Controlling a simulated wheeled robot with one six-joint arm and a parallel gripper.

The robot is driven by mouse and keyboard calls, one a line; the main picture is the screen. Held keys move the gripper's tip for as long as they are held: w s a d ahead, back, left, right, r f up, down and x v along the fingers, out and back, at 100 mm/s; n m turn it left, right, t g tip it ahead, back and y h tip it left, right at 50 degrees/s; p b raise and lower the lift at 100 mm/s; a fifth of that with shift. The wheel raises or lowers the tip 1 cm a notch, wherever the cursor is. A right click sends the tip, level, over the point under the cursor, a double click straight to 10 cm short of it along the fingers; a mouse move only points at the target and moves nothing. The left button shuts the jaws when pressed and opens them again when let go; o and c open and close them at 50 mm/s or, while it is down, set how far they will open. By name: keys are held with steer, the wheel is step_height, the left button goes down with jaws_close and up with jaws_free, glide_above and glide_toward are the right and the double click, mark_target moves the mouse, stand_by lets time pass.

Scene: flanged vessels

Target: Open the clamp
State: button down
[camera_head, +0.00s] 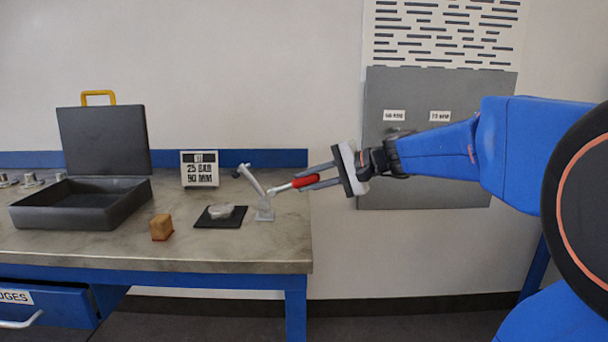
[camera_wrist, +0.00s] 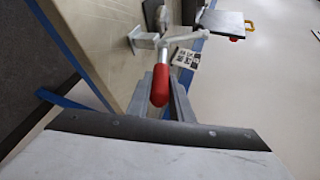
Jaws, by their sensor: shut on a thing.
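The clamp (camera_head: 264,208) stands near the right end of the workbench, a grey metal toggle on a small base plate. Its red-gripped handle (camera_head: 303,181) points right, roughly level and slightly raised, and a grey arm (camera_head: 250,180) of it tilts up to the left. My gripper (camera_head: 316,179) comes in from the right with its two fingers around the red grip, shut on it. In the wrist view the red grip (camera_wrist: 160,86) lies between the fingers, and the clamp's metal base (camera_wrist: 143,40) shows beyond. The exact finger contact is partly hidden.
On the bench (camera_head: 190,252), a black pad (camera_head: 232,222) with a pale round part on it lies left of the clamp. A brown block (camera_head: 161,227), a sign (camera_head: 200,169) and an open dark case (camera_head: 83,208) stand further left. A grey panel (camera_head: 420,190) is behind my arm.

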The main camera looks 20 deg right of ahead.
steer(key=shift+s+d+f+m+t+y, duration=0.15)
steer(key=shift+f+m+t+y, duration=0.2)
steer(key=shift+f+y, duration=0.4)
steer(key=shift+f, duration=0.2)
steer(key=c, duration=1.6)
jaws_free()
steer(key=shift+r, duration=0.1)
steer(key=shift+s+d+r, duration=0.15)
steer(key=shift+s+d, duration=0.2)
steer(key=shift+d, duration=0.1)
steer(key=v, duration=1.6)
steer(key=shift+s, duration=0.1)
